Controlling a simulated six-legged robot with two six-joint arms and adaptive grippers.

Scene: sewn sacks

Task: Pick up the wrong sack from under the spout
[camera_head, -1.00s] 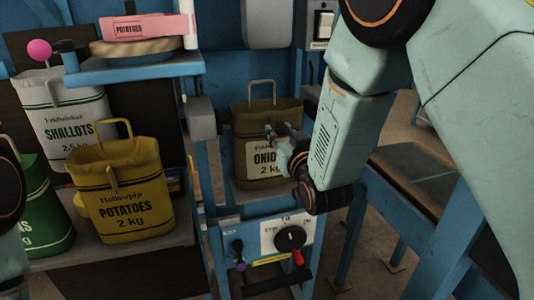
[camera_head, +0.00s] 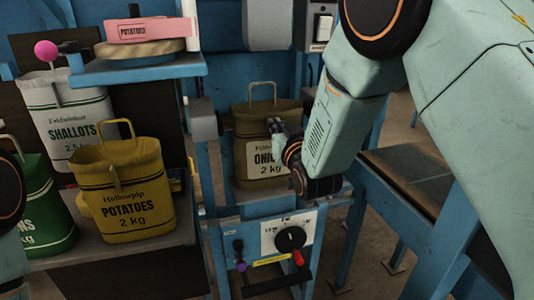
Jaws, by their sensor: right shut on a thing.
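The brown onions sack (camera_head: 253,118) stands upright under the grey spout (camera_head: 268,22), on the blue stand. Its label reads ONIONS, partly covered, and 2 kg; its wire-like handle is raised. My right gripper (camera_head: 277,127) is at the sack's upper front, right of the middle, and is shut on the sack; its wrist hides part of the sack's right side. The exact grip is too small to make out. My left gripper is out of view; only a piece of my left arm shows at the left edge.
A yellow potatoes sack (camera_head: 124,200), a white shallots sack (camera_head: 65,110) and a green sack (camera_head: 45,205) stand on the left shelf. A pink POTATOES block (camera_head: 150,29) lies above. A dial panel (camera_head: 288,238) is below the onions sack. A blue-framed table (camera_head: 420,180) stands right.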

